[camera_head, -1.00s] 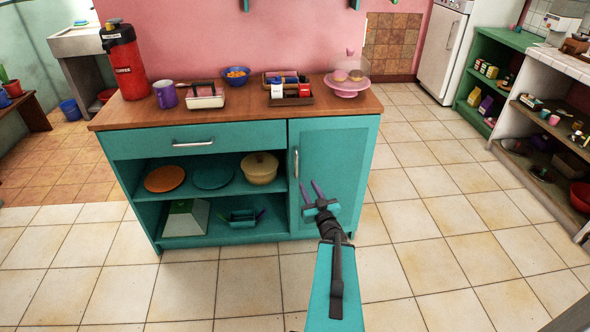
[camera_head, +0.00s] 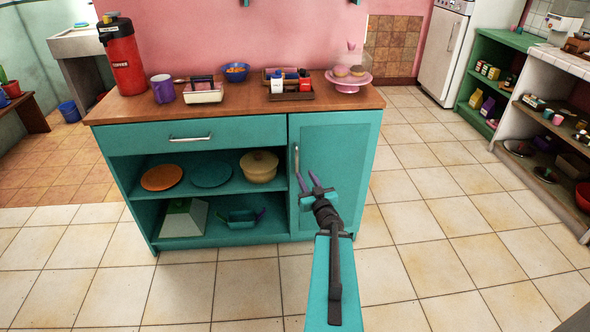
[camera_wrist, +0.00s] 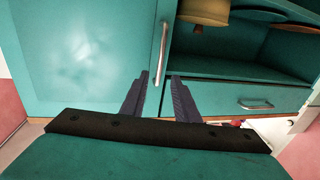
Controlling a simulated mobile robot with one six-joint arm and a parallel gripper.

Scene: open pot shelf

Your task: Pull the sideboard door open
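The teal sideboard (camera_head: 215,230) has a closed door (camera_head: 340,165) on its right side. The door's upright metal handle (camera_head: 297,160) is near the door's left edge. My gripper (camera_head: 310,181) is open in front of the door, close to the handle's lower end. In the wrist view the door (camera_wrist: 85,55) fills the left, and the handle (camera_wrist: 160,52) lies ahead of the gap between the fingers of my gripper (camera_wrist: 158,76). The handle's lower end reaches about level with the fingertips. I cannot tell whether they touch it.
Open shelves left of the door hold plates, a lidded pot (camera_head: 259,167) and a teal caddy (camera_head: 242,217). A red flask (camera_head: 121,58), a purple mug (camera_head: 163,88) and a pink cake stand (camera_head: 348,82) stand on top. The tiled floor to the right is clear.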

